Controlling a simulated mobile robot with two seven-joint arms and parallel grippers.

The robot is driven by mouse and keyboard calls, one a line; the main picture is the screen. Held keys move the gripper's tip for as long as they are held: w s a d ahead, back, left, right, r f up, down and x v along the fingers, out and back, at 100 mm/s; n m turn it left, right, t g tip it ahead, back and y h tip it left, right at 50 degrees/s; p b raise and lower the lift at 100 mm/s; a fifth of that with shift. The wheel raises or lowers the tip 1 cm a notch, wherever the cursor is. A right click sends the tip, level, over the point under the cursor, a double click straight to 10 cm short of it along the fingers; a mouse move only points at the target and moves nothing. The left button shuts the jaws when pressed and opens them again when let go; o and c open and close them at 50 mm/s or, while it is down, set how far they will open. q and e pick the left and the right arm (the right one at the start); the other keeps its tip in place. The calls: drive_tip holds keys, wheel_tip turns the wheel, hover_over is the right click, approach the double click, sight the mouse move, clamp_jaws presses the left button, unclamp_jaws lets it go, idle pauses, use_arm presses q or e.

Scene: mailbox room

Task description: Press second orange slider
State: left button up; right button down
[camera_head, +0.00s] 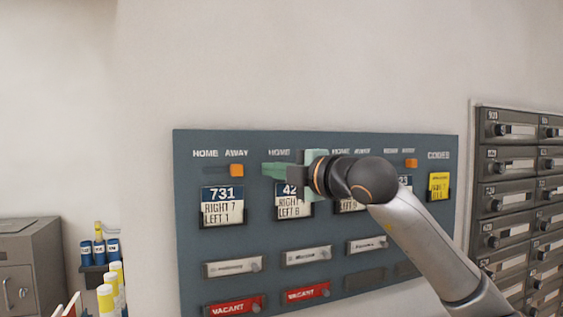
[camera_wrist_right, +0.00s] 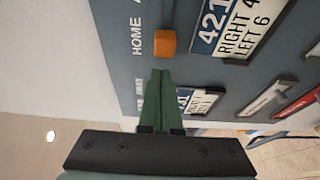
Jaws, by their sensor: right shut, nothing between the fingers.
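The blue-grey panel (camera_head: 300,240) carries a row of sliders under HOME and AWAY labels. My right gripper (camera_head: 266,170) has green fingers, shut and empty, at the second column. In the wrist view its fingertips (camera_wrist_right: 160,73) appear just short of the slider; I cannot tell if they touch. My left gripper is not in view.
The first orange slider (camera_head: 237,170) is on the AWAY side above the 731 card (camera_head: 222,206). Another orange slider (camera_head: 411,163) is at the right, near a yellow card (camera_head: 439,186). Grey mailboxes (camera_head: 510,180) stand at the right. Bottles (camera_head: 99,247) and a cabinet (camera_head: 25,265) are left.

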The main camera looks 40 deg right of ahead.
drive_tip(key=shift+s+d, duration=0.2)
drive_tip(key=shift+d, duration=0.55)
drive_tip(key=d+b, duration=0.1)
drive_tip(key=d, duration=0.1)
drive_tip(key=s+d+b, duration=0.1)
drive_tip(key=d, duration=0.2)
drive_tip(key=shift+s+d, duration=0.15)
drive_tip(key=shift+d, duration=0.15)
